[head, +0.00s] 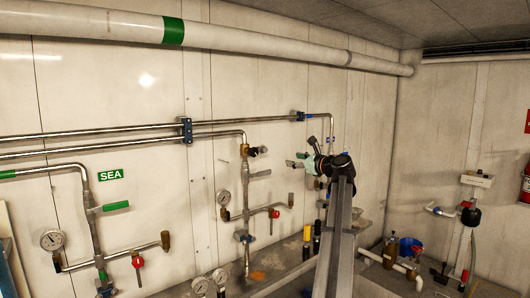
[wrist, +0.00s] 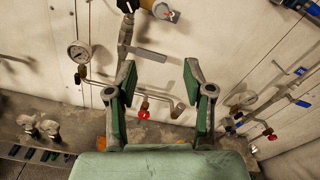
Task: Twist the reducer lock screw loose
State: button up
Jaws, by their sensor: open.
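My gripper (wrist: 160,76) is open and empty, its two green-padded fingers spread apart in the wrist view. In the head view my gripper (head: 299,161) is in front of the wall, to the right of the upright pipe with the reducer. A brass body with a dark end, which looks like the reducer (head: 246,151), sits at the top of that pipe. It also seems to show at the top edge of the wrist view (wrist: 150,5), beyond the fingertips, with a grey end piece marked red (wrist: 172,16). The lock screw itself is too small to make out.
Below the reducer are a grey lever (wrist: 148,54), a pressure gauge (wrist: 78,52) and a red-handled valve (wrist: 143,114). More pipes with a blue-handled valve (wrist: 303,103) stand at the right. A ledge (wrist: 45,125) with fittings runs below.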

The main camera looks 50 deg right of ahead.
jog(key=m, duration=0.2)
jog(key=m+p, duration=0.2)
jog(key=p, duration=0.3)
send_near(266, 150)
jog(key=shift+t, duration=0.4)
jog(key=x, duration=0.9)
jog(key=shift+f, duration=0.25)
grip_shut()
